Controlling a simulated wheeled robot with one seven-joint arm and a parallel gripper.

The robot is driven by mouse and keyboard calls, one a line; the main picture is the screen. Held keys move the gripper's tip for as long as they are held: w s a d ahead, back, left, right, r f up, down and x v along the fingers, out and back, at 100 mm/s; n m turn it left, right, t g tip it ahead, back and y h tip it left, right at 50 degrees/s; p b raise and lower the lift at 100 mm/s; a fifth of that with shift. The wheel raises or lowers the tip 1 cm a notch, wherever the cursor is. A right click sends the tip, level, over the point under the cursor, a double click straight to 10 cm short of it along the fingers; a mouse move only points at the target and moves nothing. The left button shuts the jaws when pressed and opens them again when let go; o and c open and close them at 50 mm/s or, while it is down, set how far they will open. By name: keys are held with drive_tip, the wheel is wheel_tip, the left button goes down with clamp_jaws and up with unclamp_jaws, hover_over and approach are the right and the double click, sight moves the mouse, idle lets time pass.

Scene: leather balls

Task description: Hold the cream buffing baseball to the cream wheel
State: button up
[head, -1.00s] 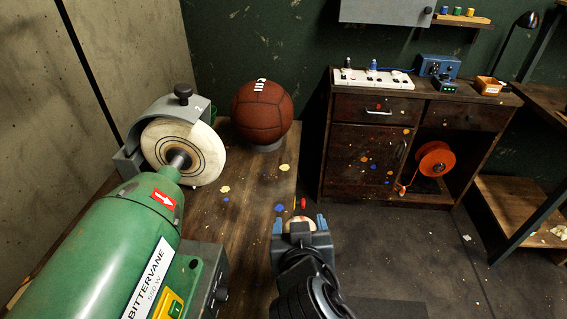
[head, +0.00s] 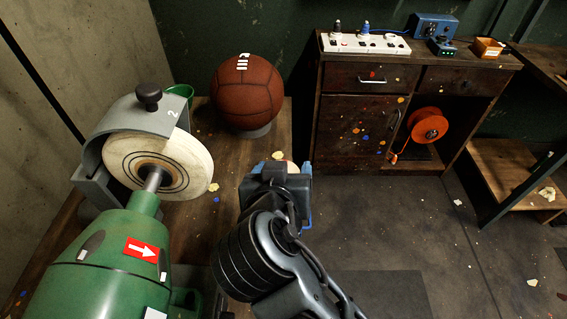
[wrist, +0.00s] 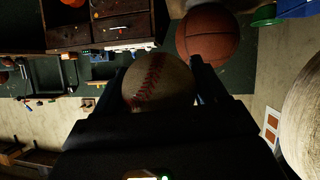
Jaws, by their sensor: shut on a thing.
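The cream baseball with red stitching (wrist: 158,82) is between the fingers of my gripper (wrist: 160,75) in the wrist view. In the head view my gripper (head: 276,165) is seen from behind, and only a small part of the ball shows past it. The cream wheel (head: 160,165) is on the green grinder (head: 95,265), left of my gripper, with a clear gap between them. The wheel's edge also shows at the right of the wrist view (wrist: 303,115). A grey guard (head: 130,118) with a dark knob covers the wheel's upper left side.
A brown leather ball (head: 247,92) sits on a stand on the wooden bench (head: 205,120), beyond the wheel. A green container (head: 181,92) is behind the guard. A dark cabinet (head: 350,110) with a power strip (head: 365,43) stands at the back. Floor at right is mostly open.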

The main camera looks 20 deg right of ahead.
drive_tip(key=w+a+r, duration=0.1)
drive_tip(key=w+a, duration=0.1)
drive_tip(key=a, duration=0.3)
drive_tip(key=shift+w+a, duration=0.2)
drive_tip(key=shift+a, duration=0.15)
drive_tip(key=shift+a+r, duration=0.15)
drive_tip(key=shift+a, duration=0.15)
drive_tip(key=shift+w+a+r, duration=0.1)
drive_tip(key=shift+a, duration=0.2)
idle(2.0)
drive_tip(key=shift+d+f+p, duration=0.2)
drive_tip(key=shift+f+p, duration=0.05)
drive_tip(key=shift+p, duration=0.2)
idle(1.4)
drive_tip(key=shift+s+d+f, duration=0.2)
drive_tip(key=shift+s+d, duration=0.25)
drive_tip(key=shift+d, duration=0.7)
drive_tip(key=shift+s+d+f, duration=0.15)
drive_tip(key=shift+s+d, duration=0.35)
drive_tip(key=shift+d, duration=0.7)
drive_tip(key=shift+s+d+f, duration=0.2)
drive_tip(key=shift+s+d, duration=0.25)
drive_tip(key=shift+d, duration=0.7)
